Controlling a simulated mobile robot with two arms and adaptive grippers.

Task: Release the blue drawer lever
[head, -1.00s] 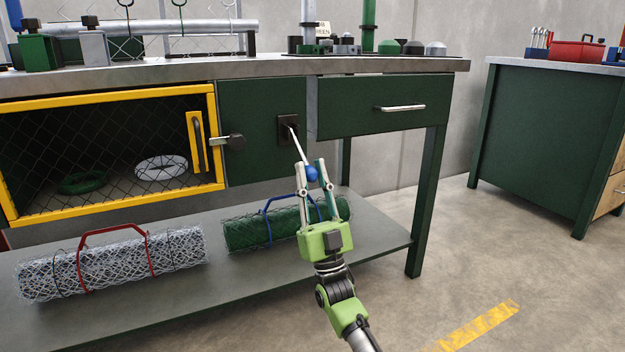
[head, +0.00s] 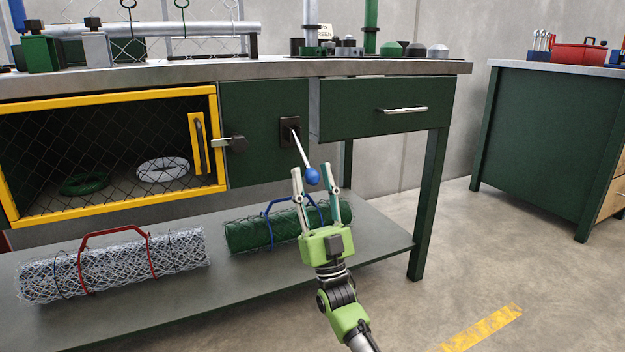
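The drawer lever has a thin pale rod (head: 301,149) coming out of a dark plate (head: 290,132) on the green bench front. The rod slants down to the right and ends in a blue knob (head: 312,177). My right gripper (head: 316,170) is open, with its fingers spread on either side of the knob and a gap showing around it. The green drawer (head: 385,108) with a silver handle (head: 403,110) is right of the lever. My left gripper is not in view.
A yellow-framed mesh door (head: 110,98) with a latch is left of the lever. Rolls of green mesh (head: 245,235) and silver mesh (head: 110,266) lie on the lower shelf (head: 230,300). Open floor lies to the right.

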